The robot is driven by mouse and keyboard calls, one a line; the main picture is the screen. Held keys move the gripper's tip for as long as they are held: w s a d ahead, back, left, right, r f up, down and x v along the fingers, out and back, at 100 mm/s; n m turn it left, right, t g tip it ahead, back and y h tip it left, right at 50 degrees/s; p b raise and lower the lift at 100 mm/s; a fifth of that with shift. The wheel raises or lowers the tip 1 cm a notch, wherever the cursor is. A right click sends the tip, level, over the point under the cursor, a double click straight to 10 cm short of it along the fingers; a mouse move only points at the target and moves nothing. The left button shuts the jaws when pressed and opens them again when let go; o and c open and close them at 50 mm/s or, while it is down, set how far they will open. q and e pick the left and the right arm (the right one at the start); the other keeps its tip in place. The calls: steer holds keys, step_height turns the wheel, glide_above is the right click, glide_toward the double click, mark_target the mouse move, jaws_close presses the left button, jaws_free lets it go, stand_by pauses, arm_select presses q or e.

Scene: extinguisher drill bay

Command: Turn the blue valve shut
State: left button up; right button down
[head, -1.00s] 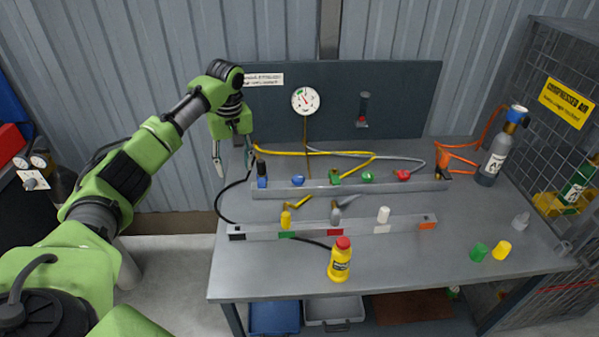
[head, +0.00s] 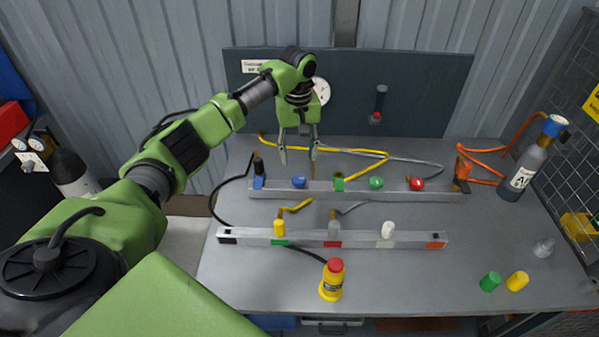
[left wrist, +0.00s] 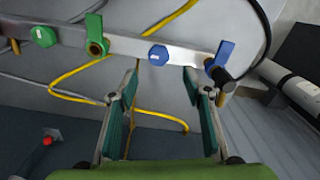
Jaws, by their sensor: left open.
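A round blue valve knob (head: 299,181) sits on the front of the rear grey manifold bar (head: 330,193). It also shows in the left wrist view (left wrist: 158,55), with a small white label. A blue lever-like piece (head: 259,182) with a black hose end is beside it on the left; the left wrist view shows this piece to the right (left wrist: 220,56). My left gripper (head: 298,156) is open and empty, with its fingers pointing down just behind the blue knob. In the left wrist view its fingers (left wrist: 160,82) are spread to either side below the knob, apart from it. My right gripper is out of view.
A green lever (head: 338,182), a green knob (head: 376,183) and a red knob (head: 416,184) share the bar. A yellow hose (head: 350,168) runs behind it. A front rail (head: 310,237) carries plugs.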

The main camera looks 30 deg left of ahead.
arm_select(q)
glide_above(299, 178)
step_height(299, 178, down, 4)
steer(key=shift+s+f+p, duration=0.1)
steer(key=shift+s+p, duration=0.05)
steer(key=shift+p, duration=0.15)
step_height(299, 178, down, 5)
steer(key=shift+r, duration=0.2)
steer(key=shift+f, duration=0.25)
steer(key=c, duration=1.1)
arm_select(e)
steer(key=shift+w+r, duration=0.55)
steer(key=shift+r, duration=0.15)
